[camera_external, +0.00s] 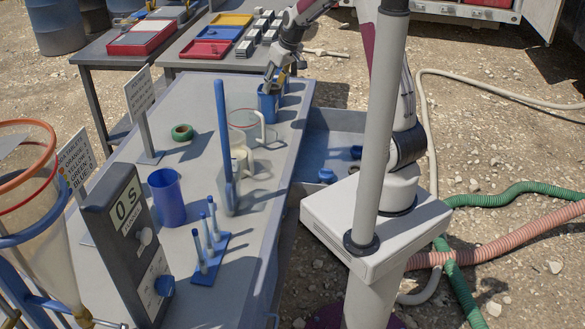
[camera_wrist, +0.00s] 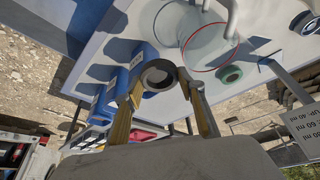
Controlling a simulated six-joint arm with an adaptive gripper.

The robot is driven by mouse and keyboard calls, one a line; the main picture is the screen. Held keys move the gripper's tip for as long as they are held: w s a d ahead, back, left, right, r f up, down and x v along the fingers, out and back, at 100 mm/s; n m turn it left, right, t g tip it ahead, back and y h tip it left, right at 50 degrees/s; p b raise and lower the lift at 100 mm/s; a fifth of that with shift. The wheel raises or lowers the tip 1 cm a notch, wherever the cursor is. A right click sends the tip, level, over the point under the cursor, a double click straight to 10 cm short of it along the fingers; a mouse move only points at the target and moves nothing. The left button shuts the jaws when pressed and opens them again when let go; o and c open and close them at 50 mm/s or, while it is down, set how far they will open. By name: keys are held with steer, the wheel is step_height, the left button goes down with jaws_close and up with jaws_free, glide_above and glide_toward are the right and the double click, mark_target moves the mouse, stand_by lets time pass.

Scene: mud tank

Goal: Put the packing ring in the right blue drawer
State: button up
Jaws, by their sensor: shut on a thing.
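My gripper (camera_wrist: 163,92) is shut on a dark grey packing ring (camera_wrist: 158,65), which sits between the fingertips in the wrist view. Two blue drawers show there: one (camera_wrist: 146,52) just behind the ring and another (camera_wrist: 114,84) further left and lower. The ring overlaps the nearer drawer in the picture; I cannot tell its height above it. In the external view my gripper (camera_external: 274,78) is over the blue drawers (camera_external: 267,106) at the far end of the grey table. The ring is too small to make out there, and the drawers' insides are hidden.
A clear vessel with a red rim (camera_external: 242,118) and a white-handled jug stand near the drawers. A sign (camera_external: 140,92), a tall blue tube (camera_external: 223,130) and a blue beaker (camera_external: 167,197) stand nearby.

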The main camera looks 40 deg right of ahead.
steer(key=s+d+f+m+h, duration=0.1)
steer(key=s+d+f+m, duration=0.2)
steer(key=s+d+f, duration=0.3)
steer(key=n+g+y, duration=0.3)
steer(key=n+y, duration=0.1)
steer(key=n, duration=1)
glide_above(327, 161)
steer(key=shift+f, duration=8)
steer(key=shift+s+d+f+n, duration=0.25)
steer(key=shift+d+f+n, duration=0.35)
steer(key=shift+f+n, duration=0.2)
steer(key=shift+f, duration=3.05)
steer(key=shift+f, duration=0.15)
steer(key=shift+f, duration=1.75)
steer(key=shift+f, duration=0.15)
